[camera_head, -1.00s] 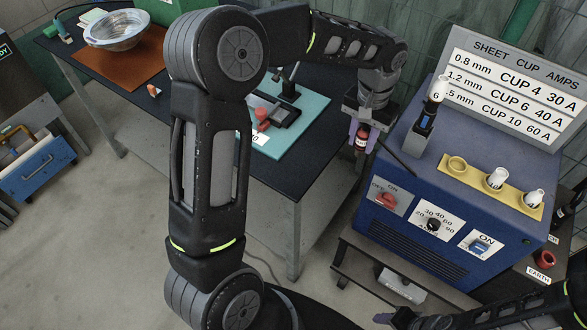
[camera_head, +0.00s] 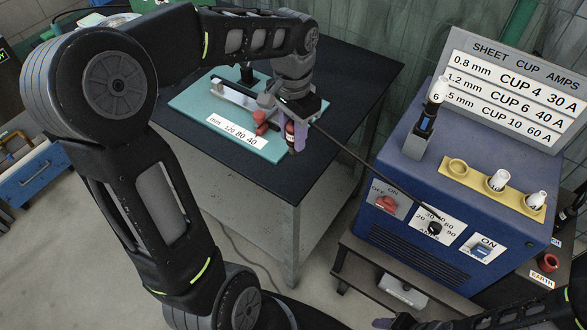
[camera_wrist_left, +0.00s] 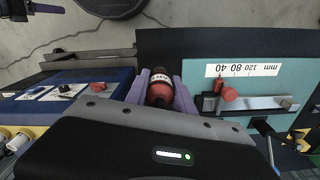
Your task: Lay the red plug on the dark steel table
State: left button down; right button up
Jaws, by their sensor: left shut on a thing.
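The red plug (camera_head: 290,133) is held between the purple fingers of my left gripper (camera_head: 297,136), near the front right part of the dark steel table (camera_head: 355,75). In the left wrist view the red plug (camera_wrist_left: 160,90), dark red with a pale lettered band, sits between both fingers. It appears above the table's edge region; its exact height I cannot tell. A thin dark line runs from near the gripper towards the blue machine.
A teal mat (camera_head: 190,98) with a label and a clamp-like gauge lies on the table behind the gripper. The blue machine (camera_head: 400,175) with knobs and a cup rack (camera_head: 470,180) stands to the right. Bare dark tabletop shows at right and along the front.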

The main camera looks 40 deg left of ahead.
aim_at(293, 151)
pick_arm(q)
notch_tip(293, 151, down, 6)
jog(key=shift+r+p, duration=0.25)
jog(key=shift+p, duration=0.05)
jog(key=shift+f, duration=0.1)
jog(key=shift+f, duration=1.8)
jog(key=shift+f, duration=0.15)
jog(key=c, duration=1.1)
grip_release()
notch_tip(293, 151, up, 12)
jog(key=shift+r, duration=0.2)
